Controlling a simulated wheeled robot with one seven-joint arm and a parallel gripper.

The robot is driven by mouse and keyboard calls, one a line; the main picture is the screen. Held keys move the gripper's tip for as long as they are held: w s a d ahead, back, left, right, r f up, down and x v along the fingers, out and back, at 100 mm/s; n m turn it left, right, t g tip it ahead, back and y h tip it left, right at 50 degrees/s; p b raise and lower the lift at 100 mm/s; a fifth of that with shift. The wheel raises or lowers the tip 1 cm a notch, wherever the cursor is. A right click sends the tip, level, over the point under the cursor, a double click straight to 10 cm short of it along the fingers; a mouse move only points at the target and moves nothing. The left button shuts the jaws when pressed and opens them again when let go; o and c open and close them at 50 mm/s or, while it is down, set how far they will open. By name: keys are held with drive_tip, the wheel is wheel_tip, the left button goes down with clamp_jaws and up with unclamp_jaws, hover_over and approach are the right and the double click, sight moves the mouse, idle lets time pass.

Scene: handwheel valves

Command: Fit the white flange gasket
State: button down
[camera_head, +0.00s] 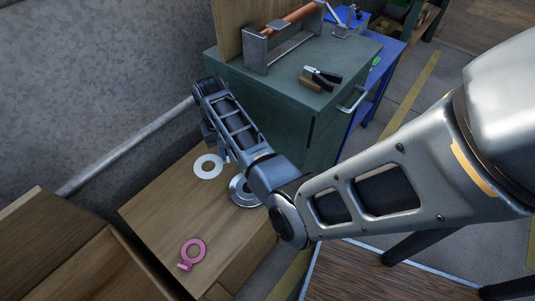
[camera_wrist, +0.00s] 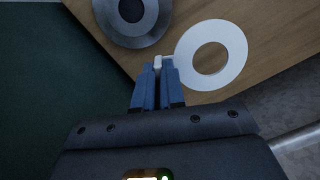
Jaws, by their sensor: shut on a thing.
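The white flange gasket (camera_head: 208,167) is a flat ring with a small tab, near the back edge of the wooden box top. It also shows in the wrist view (camera_wrist: 236,55), lying to the right of my fingertips. My gripper (camera_wrist: 158,72) has its blue fingers shut on the gasket's tab, with the ring out to one side. I cannot tell whether the gasket touches the wood or is just above it. The round grey metal flange (camera_head: 239,190), with a dark centre, stands beside it; it shows at the top of the wrist view (camera_wrist: 111,22). My forearm partly hides it in the head view.
A pink ring with a tab (camera_head: 194,251) lies near the front of the wooden top (camera_head: 158,214). A green cabinet (camera_head: 285,110) stands behind, with a clamp-like tool (camera_head: 324,76) on it. A grey pipe (camera_head: 125,150) runs along the wall at left.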

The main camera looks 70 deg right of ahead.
drive_tip(key=s+f+m+p, duration=0.2)
drive_tip(key=s+m+p, duration=0.5)
drive_tip(key=s+p, duration=0.3)
drive_tip(key=s, duration=0.3)
drive_tip(key=shift+s+a+t, duration=0.15)
drive_tip(key=shift+s+t, duration=0.15)
drive_tip(key=shift+s, duration=0.1)
drive_tip(key=shift+r, duration=0.1)
drive_tip(key=shift+a+p, duration=0.15)
drive_tip(key=shift+p, duration=0.15)
drive_tip(key=shift+f+b, duration=2.2)
drive_tip(key=shift+f, duration=0.8)
drive_tip(key=shift+f+b, duration=0.3)
drive_tip(key=shift+f, duration=0.3)
drive_tip(key=c, duration=1.1)
unclamp_jaws()
drive_tip(key=shift+c, duration=0.2)
